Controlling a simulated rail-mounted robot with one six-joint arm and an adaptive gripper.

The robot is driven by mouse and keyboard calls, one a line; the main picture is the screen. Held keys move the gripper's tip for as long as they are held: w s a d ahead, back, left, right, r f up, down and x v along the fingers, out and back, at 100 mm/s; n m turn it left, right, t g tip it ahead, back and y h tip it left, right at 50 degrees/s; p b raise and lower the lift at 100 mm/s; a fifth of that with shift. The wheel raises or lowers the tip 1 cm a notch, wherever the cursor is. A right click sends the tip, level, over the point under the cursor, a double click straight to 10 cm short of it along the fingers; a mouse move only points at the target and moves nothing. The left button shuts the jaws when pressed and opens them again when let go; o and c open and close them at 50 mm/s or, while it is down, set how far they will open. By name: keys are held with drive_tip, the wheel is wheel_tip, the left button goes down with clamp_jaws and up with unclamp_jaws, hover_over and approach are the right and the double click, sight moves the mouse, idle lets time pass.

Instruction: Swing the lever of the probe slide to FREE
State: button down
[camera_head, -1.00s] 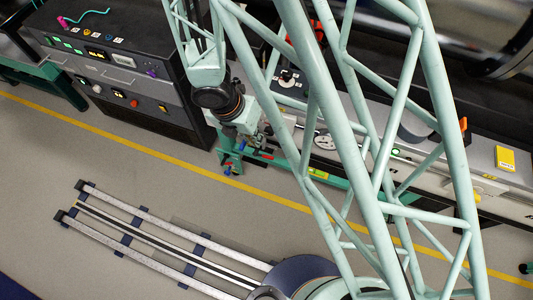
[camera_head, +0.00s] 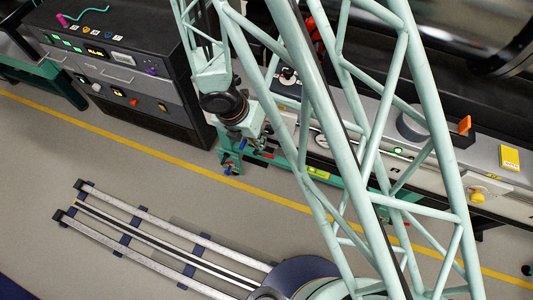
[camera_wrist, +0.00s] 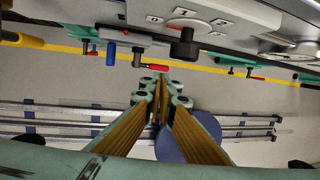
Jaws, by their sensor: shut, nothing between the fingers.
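My gripper (camera_wrist: 161,88) shows in the wrist view with its fingers together and nothing between them. Just beyond the fingertips is a small lever with a red handle (camera_wrist: 152,66), pointing right from a grey block; I see a gap between it and the fingers. I cannot tell for certain which is the probe slide's lever, and no FREE mark is legible. In the head view the red handle (camera_head: 263,155) shows beside my wrist; my fingers cannot be made out there.
A blue handle (camera_wrist: 111,52) hangs left of the red one. A black control cabinet (camera_head: 125,75) stands at left.

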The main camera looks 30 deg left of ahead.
sight(270, 157)
drive_tip(key=shift+b+x, duration=2.15)
drive_tip(key=shift+x, duration=3.05)
drive_tip(key=shift+d+f, duration=0.1)
drive_tip(key=shift+f, duration=0.05)
drive_tip(key=shift+b+x, duration=0.8)
drive_tip(key=shift+b, duration=0.65)
drive_tip(key=shift+d+f+b, duration=0.15)
drive_tip(key=shift+d+b, duration=0.1)
drive_tip(key=shift+b, duration=0.05)
drive_tip(key=shift+s+d, duration=0.1)
drive_tip(key=shift+r, duration=0.2)
drive_tip(key=shift+r+p, duration=0.6)
drive_tip(key=shift+r, duration=0.1)
drive_tip(key=shift+r, duration=0.1)
